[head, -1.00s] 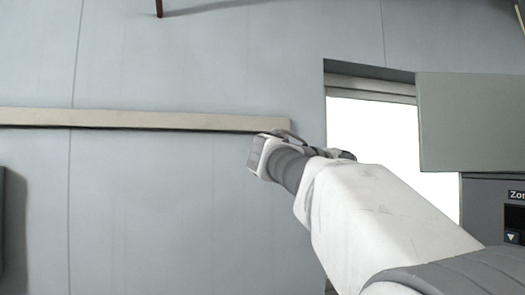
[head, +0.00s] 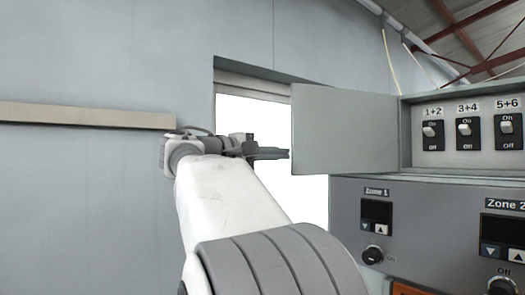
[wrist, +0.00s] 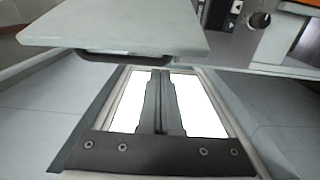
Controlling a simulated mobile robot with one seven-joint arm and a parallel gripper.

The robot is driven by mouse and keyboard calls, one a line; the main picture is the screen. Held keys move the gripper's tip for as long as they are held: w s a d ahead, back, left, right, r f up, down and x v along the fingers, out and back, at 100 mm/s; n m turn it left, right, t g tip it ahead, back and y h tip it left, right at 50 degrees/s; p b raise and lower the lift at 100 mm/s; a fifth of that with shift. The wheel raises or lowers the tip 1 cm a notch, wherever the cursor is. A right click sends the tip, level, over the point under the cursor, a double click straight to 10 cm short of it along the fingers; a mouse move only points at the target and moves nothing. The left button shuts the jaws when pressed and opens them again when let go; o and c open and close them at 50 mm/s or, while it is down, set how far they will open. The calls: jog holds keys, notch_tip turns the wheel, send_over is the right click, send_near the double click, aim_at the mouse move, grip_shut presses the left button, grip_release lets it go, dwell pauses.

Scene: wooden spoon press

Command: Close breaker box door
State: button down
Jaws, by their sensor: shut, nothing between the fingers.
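The breaker box door (head: 345,130) is a flat grey panel standing open, swung out to the left of the breaker box (head: 405,130). The box is open to view and shows several switches labelled 1+2, 3+4 and 5+6. My gripper (head: 286,153) is shut and empty, its tips pointing right at the door's left edge in the head view. In the wrist view the shut fingers (wrist: 160,78) lie below the door (wrist: 115,27), which crosses the top. A dark bar (wrist: 125,58) shows under the door's near edge. I cannot tell whether the fingers touch the door.
A grey control panel (head: 410,213) with Zone 1 and Zone 2 displays and knobs sits below the box. A bright window (head: 245,116) is in the wall behind my gripper. A beige rail (head: 85,115) runs along the wall at left.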

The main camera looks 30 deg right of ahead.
jog(key=shift+s+a, duration=0.15)
jog(key=shift+s, duration=0.4)
jog(key=shift+s+a, duration=0.15)
jog(key=shift+s, duration=0.35)
jog(key=shift+s, duration=0.1)
